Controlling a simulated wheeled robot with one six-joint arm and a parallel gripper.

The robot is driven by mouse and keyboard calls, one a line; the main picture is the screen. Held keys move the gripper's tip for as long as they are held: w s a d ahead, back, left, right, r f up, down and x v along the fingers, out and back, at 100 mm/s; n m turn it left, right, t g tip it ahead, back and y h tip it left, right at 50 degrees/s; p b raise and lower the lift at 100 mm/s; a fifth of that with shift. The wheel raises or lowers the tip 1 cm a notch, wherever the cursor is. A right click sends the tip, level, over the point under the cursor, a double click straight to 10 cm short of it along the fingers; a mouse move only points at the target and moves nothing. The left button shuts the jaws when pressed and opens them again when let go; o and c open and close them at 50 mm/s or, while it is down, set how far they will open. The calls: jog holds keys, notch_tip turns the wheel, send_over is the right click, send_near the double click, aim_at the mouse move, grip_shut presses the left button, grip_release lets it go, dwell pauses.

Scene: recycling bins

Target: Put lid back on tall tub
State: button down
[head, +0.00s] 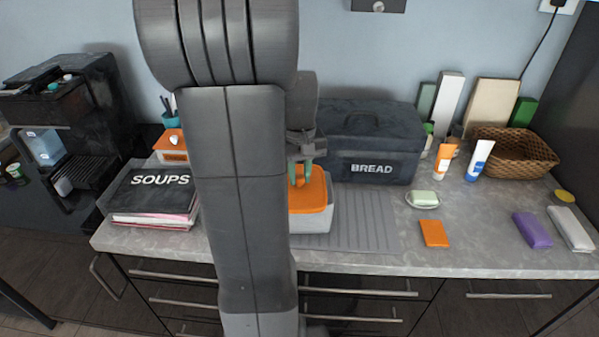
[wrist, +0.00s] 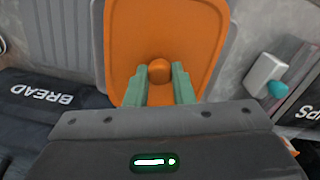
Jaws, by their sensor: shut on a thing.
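The orange lid (head: 318,194) is directly over the light grey tub (head: 312,222), right of my arm in the head view. The lid looks level and lies at the tub's rim; I cannot tell whether it is fully seated. My arm hides the tub's left side. My gripper (head: 301,176) is above the lid, its green fingers pointing down. In the wrist view my gripper (wrist: 159,84) is shut on the round knob of the orange lid (wrist: 165,32).
A grey ribbed mat (head: 360,225) lies under and right of the tub. The BREAD box (head: 371,148) stands behind. A soap dish (head: 422,199) and an orange block (head: 434,233) are right.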

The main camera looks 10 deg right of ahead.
jog(key=c, duration=0.7)
grip_release()
jog(key=shift+r, duration=0.1)
jog(key=shift+r+p, duration=3)
jog(key=shift+r, duration=0.4)
grip_shut()
jog(key=shift+f, duration=0.2)
